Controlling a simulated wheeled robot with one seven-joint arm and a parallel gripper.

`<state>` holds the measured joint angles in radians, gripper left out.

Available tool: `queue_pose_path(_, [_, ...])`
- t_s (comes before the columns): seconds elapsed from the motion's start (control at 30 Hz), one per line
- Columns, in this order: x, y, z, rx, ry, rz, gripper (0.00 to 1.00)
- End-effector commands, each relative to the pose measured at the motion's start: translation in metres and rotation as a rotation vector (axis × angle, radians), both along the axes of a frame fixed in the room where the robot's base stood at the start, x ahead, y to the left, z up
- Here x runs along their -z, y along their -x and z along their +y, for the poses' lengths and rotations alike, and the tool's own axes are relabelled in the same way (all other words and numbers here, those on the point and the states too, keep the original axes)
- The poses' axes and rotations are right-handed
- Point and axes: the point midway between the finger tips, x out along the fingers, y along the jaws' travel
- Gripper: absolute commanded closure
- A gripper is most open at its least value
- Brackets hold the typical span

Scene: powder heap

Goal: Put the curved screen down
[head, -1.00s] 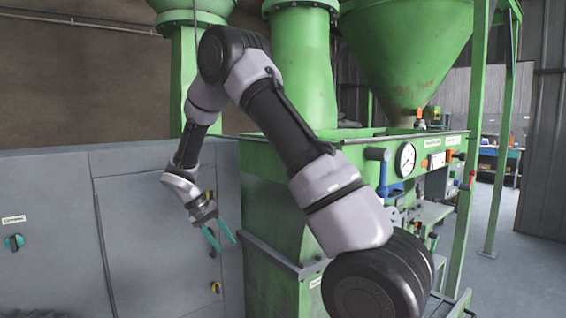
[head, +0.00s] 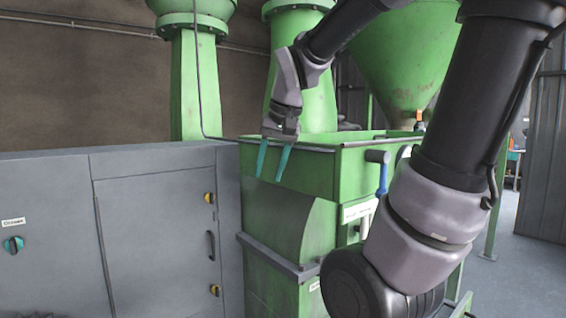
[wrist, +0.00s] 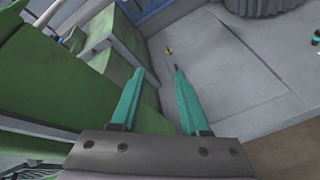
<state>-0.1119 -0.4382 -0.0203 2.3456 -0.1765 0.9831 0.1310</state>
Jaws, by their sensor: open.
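A green panel with a curved edge (head: 290,228) forms the front of the green machine, below its open-topped trough. It looks like the curved screen, though I cannot tell for certain. My gripper (head: 268,180) hangs in front of the trough's left front corner, above this panel. Its teal fingers point down, apart and empty. In the wrist view my gripper (wrist: 158,73) is open with nothing between the fingers, and green machine surfaces lie to the left. Contact with the machine cannot be made out.
The trough rim (head: 330,148) runs behind my gripper. A blue-handled lever (head: 382,172) stands to the right, beside my arm. A grey cabinet (head: 150,225) with yellow latches and a dark handle fills the left. A green hopper (head: 405,70) rises behind. Open floor (head: 525,240) lies at far right.

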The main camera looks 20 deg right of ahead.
Motion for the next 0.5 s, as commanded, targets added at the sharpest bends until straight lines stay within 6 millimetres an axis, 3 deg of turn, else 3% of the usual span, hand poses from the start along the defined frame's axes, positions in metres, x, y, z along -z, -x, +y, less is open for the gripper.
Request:
queue_pose_path(0.2, [-0.018, 0.045, -0.005, 0.009, -0.056, -0.151, 0.54])
queue_pose_path(0.5, [-0.023, 0.065, -0.005, 0.012, -0.076, -0.227, 0.54])
